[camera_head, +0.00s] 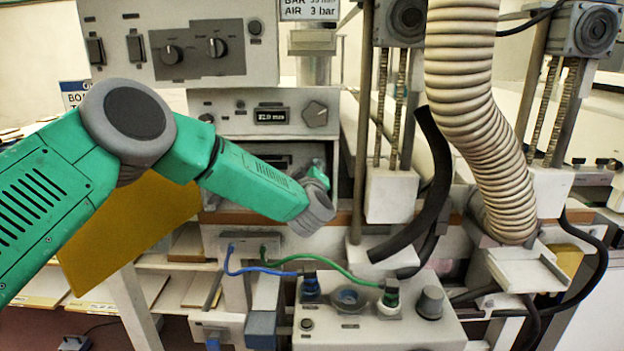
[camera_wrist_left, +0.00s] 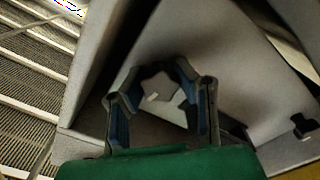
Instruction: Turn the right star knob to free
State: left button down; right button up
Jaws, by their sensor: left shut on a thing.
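A pale grey star-shaped knob (camera_wrist_left: 158,88) shows in the left wrist view, in front of a grey panel. My left gripper (camera_wrist_left: 160,82) is shut on it, with its two dark, blue-lined fingers bent around its sides. Whether this is the right one of a pair, I cannot tell. In the head view my green left arm reaches from the left to the front of the central machine, and its wrist hides the knob and most of the gripper. My right gripper is in neither view.
A corrugated hose (camera_head: 478,110) hangs at the right, and a black hose (camera_head: 435,170) is beside it. A white control box (camera_head: 375,335) with blue and green cables stands below the arm. A display unit (camera_head: 268,115) is just above the wrist. A belt (camera_wrist_left: 30,80) lies left in the wrist view.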

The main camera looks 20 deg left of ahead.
pick_arm(q)
jog(key=shift+f+n+b, duration=0.25)
jog(key=shift+n+b, duration=0.25)
jog(key=shift+n, duration=0.3)
jog(key=c, duration=1.2)
grip_release()
jog(key=shift+r, duration=0.1)
jog(key=v, duration=1.1)
jog(key=shift+s+d, duration=0.15)
jog(key=shift+s, duration=0.2)
